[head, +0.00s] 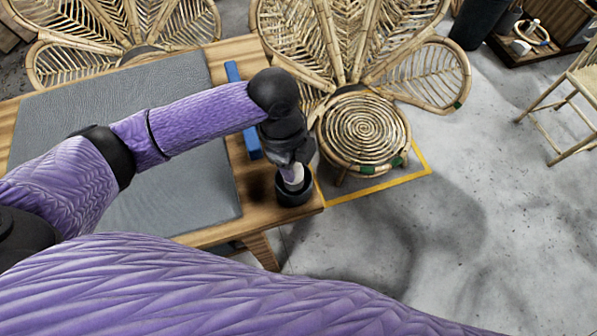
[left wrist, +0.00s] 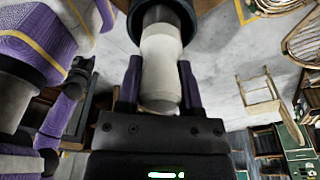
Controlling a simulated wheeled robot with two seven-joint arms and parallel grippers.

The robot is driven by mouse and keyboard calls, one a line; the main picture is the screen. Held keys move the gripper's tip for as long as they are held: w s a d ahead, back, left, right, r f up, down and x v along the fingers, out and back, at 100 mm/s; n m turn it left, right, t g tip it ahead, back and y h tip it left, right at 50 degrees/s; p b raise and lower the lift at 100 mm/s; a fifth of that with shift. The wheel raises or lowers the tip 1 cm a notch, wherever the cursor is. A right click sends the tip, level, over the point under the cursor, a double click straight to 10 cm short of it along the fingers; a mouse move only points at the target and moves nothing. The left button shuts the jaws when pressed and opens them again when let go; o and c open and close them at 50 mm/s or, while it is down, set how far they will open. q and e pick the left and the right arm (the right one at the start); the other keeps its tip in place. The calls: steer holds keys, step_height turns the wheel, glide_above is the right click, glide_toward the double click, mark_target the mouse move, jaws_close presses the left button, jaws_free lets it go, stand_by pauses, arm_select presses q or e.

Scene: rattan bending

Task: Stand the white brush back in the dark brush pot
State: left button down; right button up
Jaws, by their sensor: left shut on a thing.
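The white brush (head: 292,177) is held by my left gripper (head: 289,165) over the dark brush pot (head: 294,193), which stands at the table's right front corner. In the left wrist view the brush (left wrist: 160,62) sits between the two fingers of the left gripper (left wrist: 159,85), which are shut on it. Its far end reaches toward the dark round pot (left wrist: 192,12) at the top edge. The brush's lower end is hidden, so I cannot tell whether it touches the bottom of the pot. My right gripper does not show clearly in either view.
A grey mat (head: 130,105) covers most of the wooden table (head: 252,190). A blue bar (head: 239,95) lies along its right side, behind my wrist. A rattan stool (head: 362,130) stands close to the right of the table. The grey floor further right is open.

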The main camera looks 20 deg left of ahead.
arm_select(q)
step_height(320, 180, down, 4)
steer(key=shift+r+b, duration=0.2)
steer(key=shift+b, duration=0.35)
steer(key=shift+r, duration=0.15)
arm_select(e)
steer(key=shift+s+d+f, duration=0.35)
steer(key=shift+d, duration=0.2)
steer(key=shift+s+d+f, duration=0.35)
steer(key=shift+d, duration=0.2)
arm_select(q)
steer(key=shift+c, duration=1.2)
jaws_free()
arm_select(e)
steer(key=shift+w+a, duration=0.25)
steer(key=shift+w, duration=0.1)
